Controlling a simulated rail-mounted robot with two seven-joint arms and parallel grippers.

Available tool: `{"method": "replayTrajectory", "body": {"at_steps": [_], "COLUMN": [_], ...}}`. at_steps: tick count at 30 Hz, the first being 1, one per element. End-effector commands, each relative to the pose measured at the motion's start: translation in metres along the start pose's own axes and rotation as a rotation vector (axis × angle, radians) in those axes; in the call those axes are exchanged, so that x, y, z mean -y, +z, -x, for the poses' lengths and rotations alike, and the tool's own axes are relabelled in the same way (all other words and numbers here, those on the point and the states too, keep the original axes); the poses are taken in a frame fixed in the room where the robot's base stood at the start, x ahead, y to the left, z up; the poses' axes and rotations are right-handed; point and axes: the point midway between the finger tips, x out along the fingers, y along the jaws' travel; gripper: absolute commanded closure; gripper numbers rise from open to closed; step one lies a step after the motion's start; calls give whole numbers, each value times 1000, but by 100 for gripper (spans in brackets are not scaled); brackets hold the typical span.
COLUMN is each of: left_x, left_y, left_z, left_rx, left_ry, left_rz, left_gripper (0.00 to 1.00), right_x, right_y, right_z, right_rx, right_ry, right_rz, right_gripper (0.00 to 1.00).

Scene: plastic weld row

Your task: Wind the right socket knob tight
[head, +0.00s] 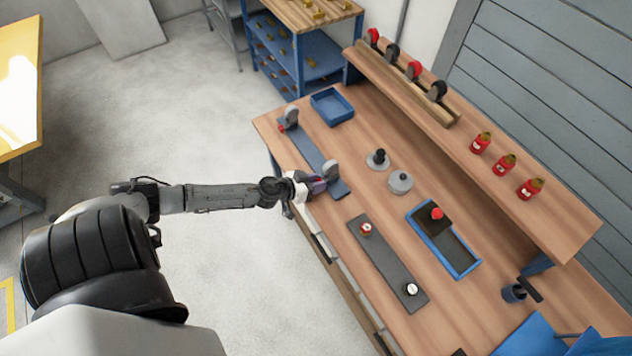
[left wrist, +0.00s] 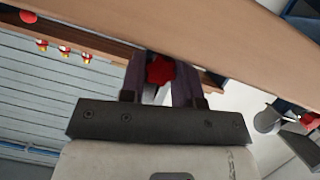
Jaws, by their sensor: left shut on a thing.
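A long dark grey bar (head: 308,152) lies at the far left of the bench, with an upright grey disc-shaped socket at each end. My left gripper (head: 318,186) is at the near, right socket (head: 331,168). In the left wrist view a red star-shaped knob (left wrist: 160,70) sits between the two dark fingers (left wrist: 160,84), which are shut on it. In the head view the gripper hides that knob. The left socket (head: 291,115) has its own red knob (head: 282,128), also seen in the left wrist view (left wrist: 311,120). My right gripper is in neither view.
An empty blue tray (head: 343,108) stands behind the bar. Two grey round pieces (head: 400,183) (head: 378,163) lie to the right. A dark plate (head: 388,263) and a second blue tray (head: 464,269) lie nearer. A raised shelf (head: 450,138) holds red bottles (head: 505,165).

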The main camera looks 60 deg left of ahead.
Motion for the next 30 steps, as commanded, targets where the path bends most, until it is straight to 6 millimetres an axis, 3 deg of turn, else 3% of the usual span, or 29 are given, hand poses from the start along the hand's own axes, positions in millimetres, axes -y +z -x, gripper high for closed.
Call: {"method": "replayTrajectory", "body": {"at_steps": [10,18,29,30], "left_x": [-2,-2,-2,-2], "left_y": [-2,0,0,0], "left_z": [1,0,0,0], "left_rx": [-2,-1,-1,-1], "left_ry": [-90,-137,-140,-140], "left_rz": [-205,-327,-338,-338], "left_gripper": [93,93,93,66], "right_x": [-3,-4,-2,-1], "right_y": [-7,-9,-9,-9], "right_z": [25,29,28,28], "right_rx": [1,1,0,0], "right_ry": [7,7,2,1], "right_rz": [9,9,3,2], "right_gripper": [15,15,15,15]}}
